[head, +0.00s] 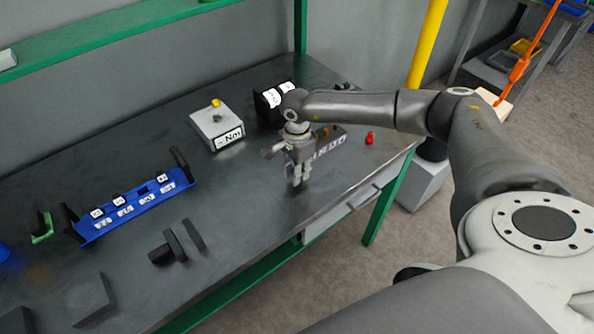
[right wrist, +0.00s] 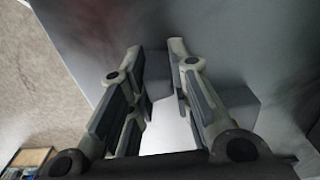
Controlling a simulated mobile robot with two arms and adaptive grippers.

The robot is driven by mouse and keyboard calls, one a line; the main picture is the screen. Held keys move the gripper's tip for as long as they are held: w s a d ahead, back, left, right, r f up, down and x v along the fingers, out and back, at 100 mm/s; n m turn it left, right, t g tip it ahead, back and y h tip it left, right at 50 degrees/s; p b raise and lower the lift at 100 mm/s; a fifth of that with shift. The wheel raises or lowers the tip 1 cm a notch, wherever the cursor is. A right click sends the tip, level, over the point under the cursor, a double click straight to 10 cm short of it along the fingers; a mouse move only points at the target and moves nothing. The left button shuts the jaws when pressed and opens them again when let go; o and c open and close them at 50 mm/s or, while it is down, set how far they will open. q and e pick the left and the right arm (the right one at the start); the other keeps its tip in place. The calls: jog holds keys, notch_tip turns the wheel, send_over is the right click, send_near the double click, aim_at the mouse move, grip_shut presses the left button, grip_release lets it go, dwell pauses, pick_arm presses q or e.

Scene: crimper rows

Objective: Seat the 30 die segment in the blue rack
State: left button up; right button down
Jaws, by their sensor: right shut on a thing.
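The blue rack (head: 138,215) lies on the left part of the bench, with dark upright end pieces. Several small dark die segments with white tags stand in it; a gap shows between the second (head: 119,202) and the rightmost one (head: 163,178). The numbers are too small to read surely. My right gripper (head: 298,183) points down over the bench, well right of the rack. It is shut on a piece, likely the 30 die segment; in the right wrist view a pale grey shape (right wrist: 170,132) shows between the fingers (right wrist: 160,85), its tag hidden. My left gripper is out of view.
A grey box marked Nm (head: 215,126) and a dark tagged block (head: 270,103) stand at the back. A red item (head: 370,138) is right of my gripper. Dark blocks (head: 177,243) lie in front of the rack. Bare bench lies between gripper and rack.

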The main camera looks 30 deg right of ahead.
jog(key=shift+r+p, duration=0.95)
jog(key=shift+r, duration=0.9)
